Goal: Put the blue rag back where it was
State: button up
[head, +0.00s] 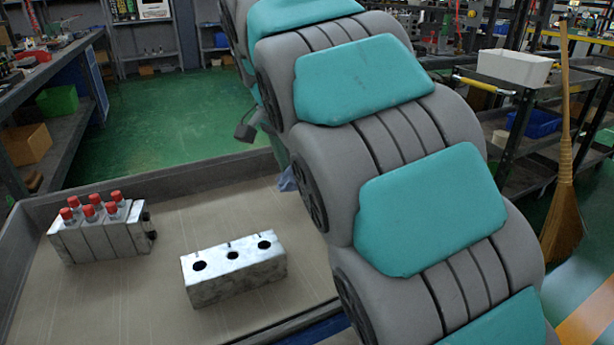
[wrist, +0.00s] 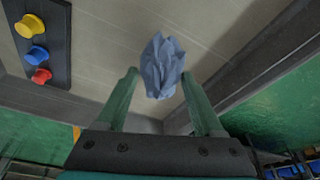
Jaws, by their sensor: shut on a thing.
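The blue rag (wrist: 160,66) is crumpled between the fingertips of my gripper (wrist: 160,76) in the wrist view, and the gripper is shut on it. In the head view a small part of the rag (head: 287,181) shows at the left edge of my arm, near the tray's far wall. My arm hides most of the rag and gripper there. The rag is over or at the beige floor of the grey-walled tray (head: 160,182). I cannot tell whether it touches the floor.
A metal block with red-capped valves (head: 100,238) stands at the tray's left. A metal block with three holes (head: 235,275) stands nearer the middle. A dark panel with yellow, blue and red knobs (wrist: 58,62) shows in the wrist view. Tray floor between the blocks is bare.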

aim_at(295, 172)
jog(key=shift+w+d+f, duration=0.1)
jog(key=shift+w+d, duration=0.2)
jog(key=shift+d, duration=0.25)
jog(key=shift+w+d+f, duration=0.1)
jog(key=shift+w+d, duration=0.15)
jog(key=shift+d, duration=0.3)
jog(key=shift+f+p, duration=0.3)
jog(key=shift+f, duration=1.35)
jog(key=shift+f, duration=0.15)
jog(key=o, duration=1.2)
jog(key=v, duration=0.9)
jog(key=shift+r+b, duration=0.35)
jog(key=shift+r, duration=0.05)
jog(key=shift+p+v, duration=0.8)
jog(key=shift+v, duration=0.45)
